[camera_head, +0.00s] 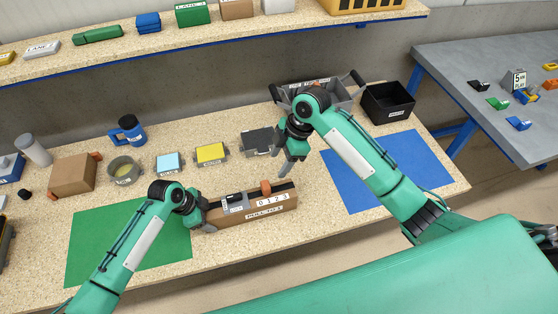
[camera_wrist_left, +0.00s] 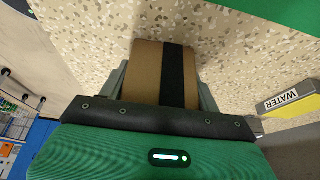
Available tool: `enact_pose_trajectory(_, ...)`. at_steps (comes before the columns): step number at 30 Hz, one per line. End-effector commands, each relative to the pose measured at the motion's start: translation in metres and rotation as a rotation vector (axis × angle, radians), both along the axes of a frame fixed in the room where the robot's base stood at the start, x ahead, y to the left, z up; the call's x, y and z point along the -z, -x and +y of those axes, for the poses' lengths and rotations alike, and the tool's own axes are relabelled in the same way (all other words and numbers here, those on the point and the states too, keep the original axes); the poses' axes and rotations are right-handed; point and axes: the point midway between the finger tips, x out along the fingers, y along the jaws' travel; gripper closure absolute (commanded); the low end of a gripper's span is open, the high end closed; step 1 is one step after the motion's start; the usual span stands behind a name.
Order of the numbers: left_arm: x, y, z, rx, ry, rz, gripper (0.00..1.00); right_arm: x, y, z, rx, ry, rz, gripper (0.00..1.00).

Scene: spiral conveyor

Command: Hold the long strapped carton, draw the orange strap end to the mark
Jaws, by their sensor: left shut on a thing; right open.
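The long brown carton (camera_head: 227,219) lies across the front middle of the bench. A dark strap runs along its top, with a grey buckle-like piece near the left end. The orange strap end (camera_head: 265,187) stands up near the middle of the top, beside a white scale (camera_head: 272,199) with digits. My left gripper (camera_head: 204,212) is shut on the carton's left end; the left wrist view shows the carton (camera_wrist_left: 147,75) with its dark strap between the fingers. My right gripper (camera_head: 283,169) is open, pointing down, just above and right of the orange end, apparently apart from it.
A green mat (camera_head: 90,235) lies at left and a blue mat (camera_head: 400,165) at right. Behind the carton stand a dark grey box (camera_head: 258,140), a yellow box (camera_head: 210,153) and a light blue box (camera_head: 170,162). A grey tote (camera_head: 335,98) and black bin (camera_head: 388,102) stand at back right.

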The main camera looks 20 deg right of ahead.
Motion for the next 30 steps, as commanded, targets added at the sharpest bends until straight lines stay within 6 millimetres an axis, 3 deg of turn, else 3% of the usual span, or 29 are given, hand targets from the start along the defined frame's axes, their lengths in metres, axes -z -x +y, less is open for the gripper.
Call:
enact_pose_trajectory(4, 0.004, 0.002, 0.001, 0.0, -0.005, 0.005, 0.73, 0.001, 0.0, 0.0, 0.0, 0.0, 0.0, 0.44)
enact_pose_trajectory(5, 0.004, 0.002, 0.002, 0.0, -0.005, 0.005, 0.35, 0.001, 0.0, 0.0, 0.0, 0.0, 0.0, 0.44)
enact_pose_trajectory(9, 0.003, 0.002, 0.001, 0.001, -0.004, 0.004, 0.11, 0.001, 0.0, 0.0, 0.0, 0.0, 0.0, 0.44)
enact_pose_trajectory(20, -0.005, 0.0, 0.003, 0.0, -0.002, 0.0, 0.11, 0.0, 0.0, 0.0, 0.0, 0.0, 0.0, 0.44)
enact_pose_trajectory(30, -0.065, 0.0, 0.029, 0.0, -0.003, -0.002, 0.11, 0.0, 0.0, 0.0, 0.0, 0.0, 0.0, 0.44)
